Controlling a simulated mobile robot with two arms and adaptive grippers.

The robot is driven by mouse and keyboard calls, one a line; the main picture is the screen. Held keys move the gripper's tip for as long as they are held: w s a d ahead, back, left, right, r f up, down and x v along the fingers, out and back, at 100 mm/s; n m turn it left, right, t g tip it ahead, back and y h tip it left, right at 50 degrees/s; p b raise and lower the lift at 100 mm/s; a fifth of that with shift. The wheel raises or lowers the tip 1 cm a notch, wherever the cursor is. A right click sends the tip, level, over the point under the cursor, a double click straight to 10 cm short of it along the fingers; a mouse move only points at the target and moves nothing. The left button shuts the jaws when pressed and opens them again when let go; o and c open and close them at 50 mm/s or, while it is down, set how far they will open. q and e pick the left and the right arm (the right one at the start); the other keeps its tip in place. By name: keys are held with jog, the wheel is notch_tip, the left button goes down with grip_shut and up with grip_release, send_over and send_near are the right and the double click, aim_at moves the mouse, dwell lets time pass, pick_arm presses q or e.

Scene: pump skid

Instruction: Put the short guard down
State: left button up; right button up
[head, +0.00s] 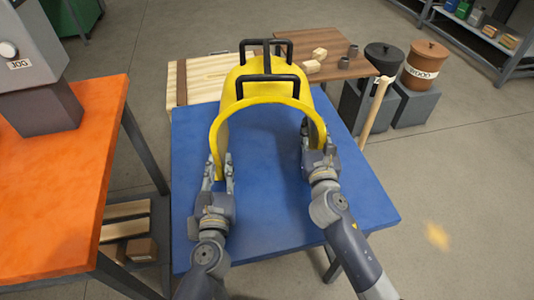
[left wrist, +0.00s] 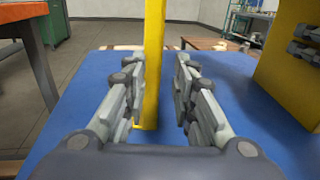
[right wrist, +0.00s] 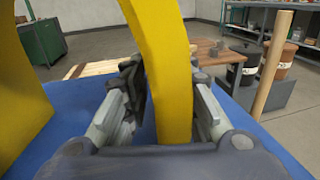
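The short guard is a yellow arched shell (head: 262,90) with black bar handles (head: 268,84) on top. It stands upright on the blue table (head: 265,205), arch opening toward me. My left gripper (head: 218,172) is at its left lower edge. In the left wrist view the yellow edge (left wrist: 154,65) stands between the spread fingers, with a gap to the right finger; its foot appears to meet the tabletop. My right gripper (head: 316,142) is at the right lower edge.
An orange table (head: 60,180) with a grey machine stands at left. Behind the guard are a pale wooden board (head: 200,78) and a brown table (head: 335,65) with small blocks. A wooden handle (head: 375,112) rises at right. The front of the blue table is clear.

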pick_arm(q)
jog(key=shift+s, duration=1.1)
pick_arm(e)
jog(key=shift+s, duration=0.1)
jog(key=s, duration=1.2)
jog(key=shift+d, duration=0.25)
jog(key=shift+w, duration=0.1)
pick_arm(q)
jog(key=shift+s, duration=0.15)
pick_arm(e)
jog(key=shift+f, duration=0.1)
